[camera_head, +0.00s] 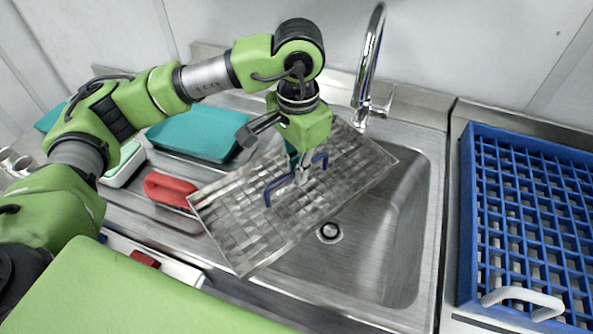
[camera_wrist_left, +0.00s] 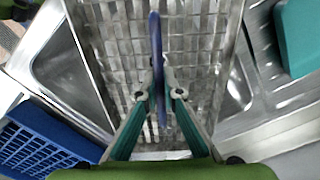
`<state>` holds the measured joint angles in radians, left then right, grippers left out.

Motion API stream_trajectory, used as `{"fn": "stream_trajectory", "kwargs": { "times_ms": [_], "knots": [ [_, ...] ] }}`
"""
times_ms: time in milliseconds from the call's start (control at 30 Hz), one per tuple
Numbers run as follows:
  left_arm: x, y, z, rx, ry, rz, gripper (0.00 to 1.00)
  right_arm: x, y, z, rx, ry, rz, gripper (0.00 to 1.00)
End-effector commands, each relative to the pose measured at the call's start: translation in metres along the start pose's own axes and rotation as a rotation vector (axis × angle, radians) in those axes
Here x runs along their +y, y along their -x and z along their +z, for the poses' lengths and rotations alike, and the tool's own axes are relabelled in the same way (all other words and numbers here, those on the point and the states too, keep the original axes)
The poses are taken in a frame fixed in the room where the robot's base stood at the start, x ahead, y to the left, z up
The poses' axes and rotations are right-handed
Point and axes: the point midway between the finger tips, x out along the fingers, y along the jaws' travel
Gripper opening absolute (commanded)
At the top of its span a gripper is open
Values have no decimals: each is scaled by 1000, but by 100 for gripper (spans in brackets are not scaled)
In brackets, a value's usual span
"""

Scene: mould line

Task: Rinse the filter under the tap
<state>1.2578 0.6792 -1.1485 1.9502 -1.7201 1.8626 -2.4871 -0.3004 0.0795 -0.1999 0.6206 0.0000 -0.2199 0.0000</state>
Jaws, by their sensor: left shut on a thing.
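The filter (camera_head: 245,212) is a flat metal panel with a woven grid and a blue handle. It is held tilted above the sink basin (camera_head: 405,235). My left gripper (camera_head: 301,180) is shut on the filter's blue handle. In the left wrist view the filter (camera_wrist_left: 120,60) fills the middle, and the gripper fingers (camera_wrist_left: 158,85) close on the blue handle (camera_wrist_left: 157,40). The chrome tap (camera_head: 369,70) stands behind the filter at the back of the sink. I cannot make out any water from its spout. My right gripper is not in view.
A blue crate-like rack (camera_head: 467,220) with a white handle (camera_head: 523,297) stands right of the sink. Teal trays (camera_head: 195,135) and a red object (camera_head: 168,188) lie on the left drainboard. The basin's right part, around the drain (camera_head: 329,232), is free.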

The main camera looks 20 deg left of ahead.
Motion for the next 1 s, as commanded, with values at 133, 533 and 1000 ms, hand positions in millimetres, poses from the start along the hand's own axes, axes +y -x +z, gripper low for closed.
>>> {"fn": "stream_trajectory", "kwargs": {
  "times_ms": [133, 533, 1000],
  "knots": [
    [0, 1, 0, 2, 0, 0, 0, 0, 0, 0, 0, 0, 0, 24],
    [6, -1, -3, 2, 0, 0, 0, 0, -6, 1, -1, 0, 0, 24],
    [13, 0, -1, 2, 1, 0, 0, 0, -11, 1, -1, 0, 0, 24]
  ]
}}
